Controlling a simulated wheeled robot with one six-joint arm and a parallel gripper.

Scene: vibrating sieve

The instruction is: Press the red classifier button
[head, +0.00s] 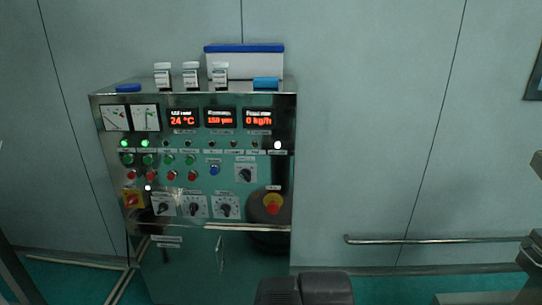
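A control cabinet (255,261) with a shiny panel stands left of centre in the head view. A row of several red buttons (171,175) runs across its left half, under a row of green buttons (168,159). The labels are too small to read, so I cannot tell which red button is the classifier's. A larger red mushroom button on yellow (273,204) sits lower right. A dark two-part block, part of my own body, shows at the bottom edge, away from the buttons. I cannot make out my gripper's fingers.
A blue button (214,169), rotary knobs (195,207) and a red-yellow switch (131,199) lie near the red buttons. White jars (191,75) and a blue-lidded box (243,64) stand on top. A wall rail (430,240) runs right.

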